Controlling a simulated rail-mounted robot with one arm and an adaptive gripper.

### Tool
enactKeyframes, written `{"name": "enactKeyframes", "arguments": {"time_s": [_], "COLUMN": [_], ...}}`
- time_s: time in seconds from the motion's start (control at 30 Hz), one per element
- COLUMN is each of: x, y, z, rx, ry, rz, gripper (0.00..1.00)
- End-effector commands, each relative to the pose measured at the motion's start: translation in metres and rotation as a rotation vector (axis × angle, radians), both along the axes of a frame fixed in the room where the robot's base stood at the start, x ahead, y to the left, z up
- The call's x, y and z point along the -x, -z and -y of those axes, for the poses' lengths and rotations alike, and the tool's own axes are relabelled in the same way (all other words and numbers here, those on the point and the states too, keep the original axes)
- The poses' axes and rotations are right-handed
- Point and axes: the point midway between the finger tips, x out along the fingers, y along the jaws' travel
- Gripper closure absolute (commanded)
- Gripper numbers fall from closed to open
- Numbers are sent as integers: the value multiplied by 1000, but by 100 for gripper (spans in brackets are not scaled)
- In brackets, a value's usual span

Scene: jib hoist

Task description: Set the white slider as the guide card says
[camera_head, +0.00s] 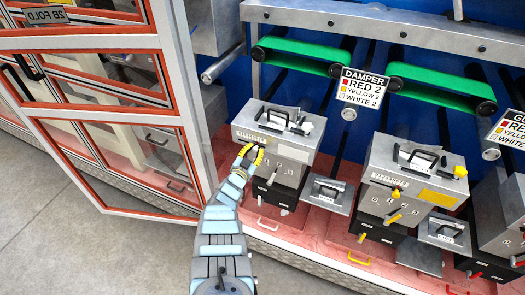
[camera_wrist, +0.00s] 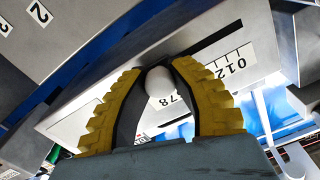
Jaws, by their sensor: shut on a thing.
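My gripper (camera_head: 250,154) is at the front of the left grey box (camera_head: 273,136) in the head view. In the wrist view its yellow-padded fingers (camera_wrist: 165,72) are shut on a white round knob (camera_wrist: 158,86), the slider. The knob sits at a number scale (camera_wrist: 232,62) reading 0, 1, 2 at one end and 7, 8 near the knob; the middle digits are hidden by a finger. The exact reading cannot be told. One card (camera_head: 362,88) reads DAMPER, RED 2, YELLOW 2, WHITE 2. Another card (camera_head: 511,131), beginning "GU", is cut off by the right edge.
A middle grey box (camera_head: 412,180) with yellow knobs stands to the right, and another box is cut off beyond it. Green belts (camera_head: 435,84) run above. An orange-framed open door (camera_head: 107,120) stands close on the left. Grey floor is clear at lower left.

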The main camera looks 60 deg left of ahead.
Motion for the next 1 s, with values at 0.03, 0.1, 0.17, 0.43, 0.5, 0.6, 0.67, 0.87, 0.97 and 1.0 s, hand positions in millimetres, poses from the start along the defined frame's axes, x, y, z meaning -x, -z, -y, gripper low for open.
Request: {"name": "enactKeyframes", "arguments": {"time_s": [0.03, 0.1, 0.17, 0.43, 0.5, 0.6, 0.67, 0.87, 0.97, 1.0], "x": [1, 0, 0, 0, 0, 0, 0, 5, 9, 12], "y": [0, 0, 0, 1, 0, 1, 1, 1, 2, 3], "z": [0, 0, 0, 0, 0, 0, 0, 3, 7, 8], "rx": [0, 0, 0, 0, 0, 0, 0, -1, -1, 0], "ry": [-1, 0, 1, 1, 1, 1, 1, 3, 3, 2], "rz": [0, 0, 0, 0, 0, 0, -2, -5, -9, -11], "gripper": [100, 100, 100, 46, 46, 46, 46, 46, 46, 46]}}
